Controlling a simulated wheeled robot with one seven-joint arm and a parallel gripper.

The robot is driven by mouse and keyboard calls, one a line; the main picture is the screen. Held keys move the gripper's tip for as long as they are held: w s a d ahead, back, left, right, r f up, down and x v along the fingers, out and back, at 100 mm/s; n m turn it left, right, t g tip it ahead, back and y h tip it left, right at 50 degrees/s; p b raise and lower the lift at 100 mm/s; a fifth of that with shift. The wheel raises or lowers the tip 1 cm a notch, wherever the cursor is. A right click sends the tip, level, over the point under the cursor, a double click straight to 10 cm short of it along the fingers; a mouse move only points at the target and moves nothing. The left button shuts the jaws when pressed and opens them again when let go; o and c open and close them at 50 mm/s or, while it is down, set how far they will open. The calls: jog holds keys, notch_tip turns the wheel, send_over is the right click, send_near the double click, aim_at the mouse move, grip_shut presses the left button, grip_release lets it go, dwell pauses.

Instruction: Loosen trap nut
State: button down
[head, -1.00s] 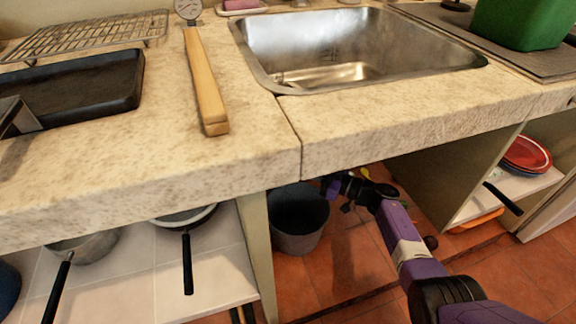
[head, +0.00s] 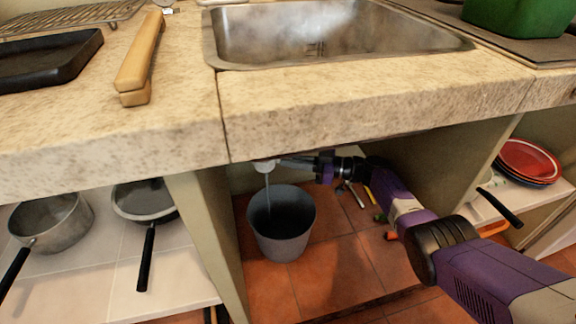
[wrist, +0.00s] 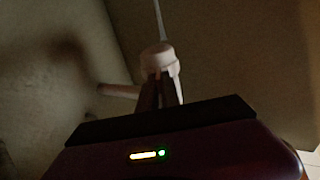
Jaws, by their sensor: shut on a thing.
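The trap nut (wrist: 159,58) is a pale ribbed cap on the white drain trap under the sink. In the head view only a small white part of the trap (head: 265,165) shows below the counter edge. My gripper (wrist: 160,93) is shut on the nut, its dark fingers against the nut's near side. In the head view my gripper (head: 292,162) reaches in from the right, under the counter. A thin pale stream (head: 267,187) falls from the trap into the grey bucket (head: 286,243) on the floor below. The wrist view is dark and the finger contact is partly shadowed.
The metal sink (head: 330,30) sits in the stone counter (head: 360,105) above my arm. Cabinet panels (head: 205,225) flank the open space. Small tools (head: 352,192) lie on the tiles right of the bucket. Pans (head: 145,200) stand on the left shelf, red plates (head: 528,160) on the right.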

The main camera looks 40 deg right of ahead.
jog(key=shift+d+r, duration=0.1)
jog(key=c, duration=1.6)
grip_release()
jog(key=shift+o, duration=0.2)
